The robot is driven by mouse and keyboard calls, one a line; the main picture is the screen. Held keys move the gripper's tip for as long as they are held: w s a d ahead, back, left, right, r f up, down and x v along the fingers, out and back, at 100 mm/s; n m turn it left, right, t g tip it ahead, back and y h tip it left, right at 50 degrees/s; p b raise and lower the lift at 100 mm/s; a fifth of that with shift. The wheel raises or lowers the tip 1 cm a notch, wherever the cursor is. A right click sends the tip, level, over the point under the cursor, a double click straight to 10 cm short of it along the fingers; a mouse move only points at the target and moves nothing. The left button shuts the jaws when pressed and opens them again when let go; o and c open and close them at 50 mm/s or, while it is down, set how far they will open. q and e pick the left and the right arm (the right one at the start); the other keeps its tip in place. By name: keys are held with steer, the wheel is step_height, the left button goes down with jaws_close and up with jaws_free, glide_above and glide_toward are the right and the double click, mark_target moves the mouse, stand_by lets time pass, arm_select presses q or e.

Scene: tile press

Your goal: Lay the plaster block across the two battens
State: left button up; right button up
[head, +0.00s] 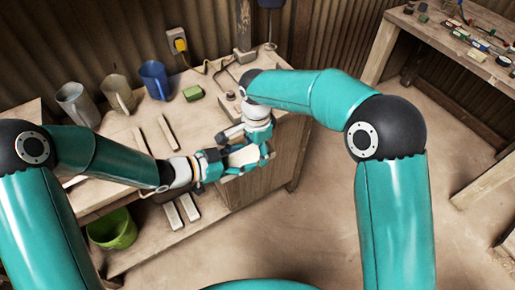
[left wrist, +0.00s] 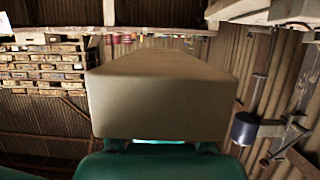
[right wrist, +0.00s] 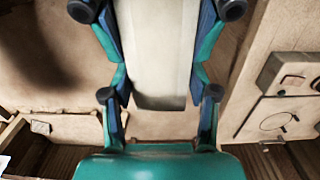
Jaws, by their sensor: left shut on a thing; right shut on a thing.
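The pale plaster block (head: 243,156) is held between my two grippers over the front edge of the bench. My left gripper (head: 214,164) is shut on its left end. My right gripper (head: 254,154) comes from above and is shut on it too. The block (left wrist: 160,95) fills the middle of the left wrist view, hiding the left fingertips. In the right wrist view the block (right wrist: 155,50) lies between the fingers of my right gripper (right wrist: 158,60). Two thin battens lie apart on the bench top, a left one (head: 143,140) and a right one (head: 166,130), with nothing on them.
A grey mug (head: 77,104), a beige mug (head: 118,94) and a blue mug (head: 155,80) stand behind the battens. A green block (head: 193,93) lies near them. Two pale strips (head: 182,211) and a green bucket (head: 112,228) are below the bench top.

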arm_select(q)
steer(key=o, duration=1.2)
steer(key=shift+s+d+r, duration=0.1)
steer(key=shift+s+d, duration=0.15)
steer(key=o, duration=0.3)
steer(key=shift+w+a, duration=0.1)
